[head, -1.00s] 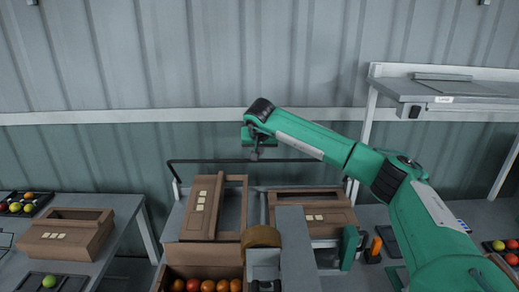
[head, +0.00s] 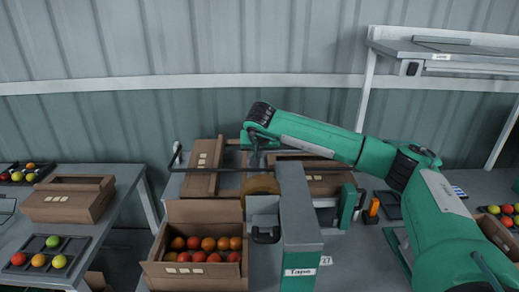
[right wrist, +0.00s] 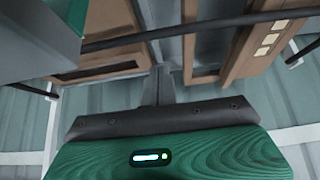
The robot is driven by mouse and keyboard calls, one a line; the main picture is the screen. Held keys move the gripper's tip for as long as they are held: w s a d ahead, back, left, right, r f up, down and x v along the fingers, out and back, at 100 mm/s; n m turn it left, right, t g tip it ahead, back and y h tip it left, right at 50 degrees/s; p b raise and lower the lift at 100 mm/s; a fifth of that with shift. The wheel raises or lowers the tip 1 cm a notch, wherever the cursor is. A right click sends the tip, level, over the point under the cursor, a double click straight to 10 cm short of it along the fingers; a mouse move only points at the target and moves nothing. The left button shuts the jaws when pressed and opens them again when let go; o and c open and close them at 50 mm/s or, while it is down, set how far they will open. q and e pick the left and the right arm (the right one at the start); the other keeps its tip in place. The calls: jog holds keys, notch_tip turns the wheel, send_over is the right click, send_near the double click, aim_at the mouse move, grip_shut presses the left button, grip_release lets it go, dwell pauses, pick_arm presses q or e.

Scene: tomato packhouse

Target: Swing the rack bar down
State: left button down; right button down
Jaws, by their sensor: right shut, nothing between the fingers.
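The rack bar (head: 212,169) is a thin black bar running level across the front of the leaning cartons, with a bent end at the left. In the right wrist view the bar (right wrist: 215,26) crosses the picture just beyond the fingertips. My right gripper (head: 256,163) is shut and empty, pointing down at the bar near its middle. The fingers (right wrist: 160,85) also show in the right wrist view; I cannot tell whether they touch the bar. My left gripper is out of view.
A tape dispenser (head: 300,225) stands in front of the bar. An open carton (head: 203,213) of tomatoes is left of it. Empty cartons (head: 201,170) lie behind the bar. A side table (head: 110,225) is at left, a grey shelf (head: 445,62) at upper right.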

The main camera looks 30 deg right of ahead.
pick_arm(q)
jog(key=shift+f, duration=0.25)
pick_arm(e)
jog(key=shift+s+a+f, duration=0.1)
jog(key=shift+f, duration=0.25)
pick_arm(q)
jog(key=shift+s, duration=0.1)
